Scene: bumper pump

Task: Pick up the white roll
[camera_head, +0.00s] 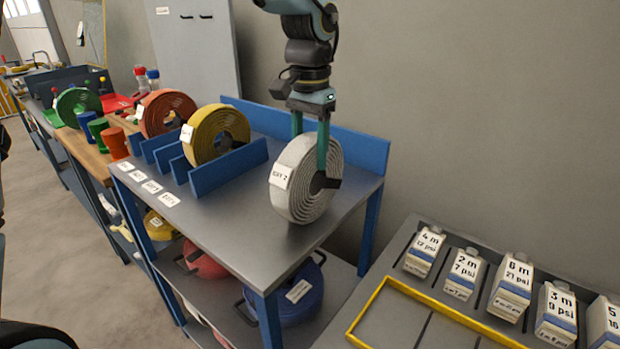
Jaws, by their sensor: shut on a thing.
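The white roll (296,205) is a coiled hose standing upright on its edge, with a white label on its left side. It is at the right part of the grey table (225,225), and its lower edge is at or just above the tabletop; I cannot tell if it touches. My gripper (311,150) comes down from above and is shut on the white roll, with its green fingers on either side of the upper rim. Part of the near finger covers the roll's face.
A yellow roll (216,134) and an orange roll (167,113) stand between blue dividers (229,167) to the left. A raised blue edge (345,146) runs along the table's back. Labelled boxes (463,273) and a yellow-framed tray (375,297) are at the lower right. The tabletop's front is clear.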

